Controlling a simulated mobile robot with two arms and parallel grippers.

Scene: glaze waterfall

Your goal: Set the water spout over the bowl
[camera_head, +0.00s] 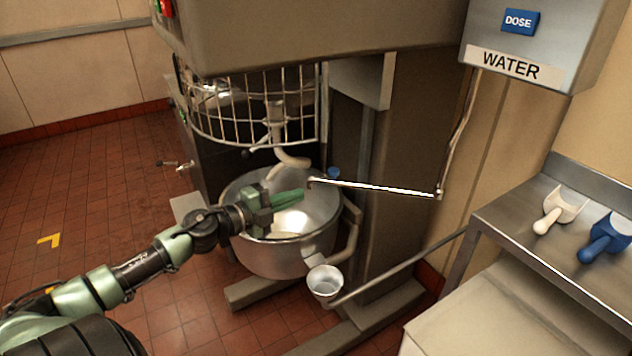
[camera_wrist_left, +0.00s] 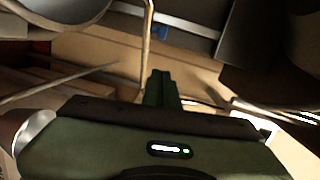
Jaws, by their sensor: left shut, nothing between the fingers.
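The water spout (camera_head: 375,187) is a thin metal tube running left from a pivot beside the mixer. Its bent free tip appears over the back right part of the steel bowl (camera_head: 275,257) in the head view; its height above the bowl is unclear. My left gripper (camera_head: 302,194) is shut and empty, its green fingers over the bowl opening just left of the spout tip. I cannot tell whether they touch the spout. The shut fingers also show in the left wrist view (camera_wrist_left: 161,75), beside a thin tube that may be the spout. My right gripper is not in view.
The mixer's wire guard (camera_head: 250,110) and hook (camera_head: 290,160) hang above the bowl. The water box (camera_head: 530,45) is at upper right. A bench (camera_head: 500,222) holds white and blue scoops. Floor at left is clear.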

